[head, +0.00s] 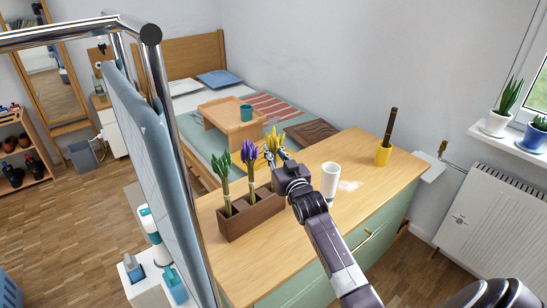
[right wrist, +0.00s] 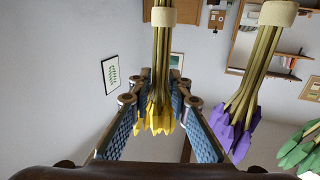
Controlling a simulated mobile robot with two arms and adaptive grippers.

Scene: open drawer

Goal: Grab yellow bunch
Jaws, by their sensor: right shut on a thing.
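The yellow bunch (head: 273,142) stands upright at the right end of a brown wooden holder (head: 252,221) on the dresser. My right gripper (head: 280,158) is at its upper part, and the arm hides its lower stems. In the right wrist view the yellow bunch (right wrist: 160,117) hangs between the two fingers, which are shut on its stems just beside the flower heads. I cannot tell whether its lower end still rests in the holder. A purple bunch (head: 250,154) and a green bunch (head: 223,164) stand in the holder to its left. My left gripper is not in view.
A bed with a tray table (head: 232,120) is behind. A chrome-framed screen (head: 140,130) stands at left.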

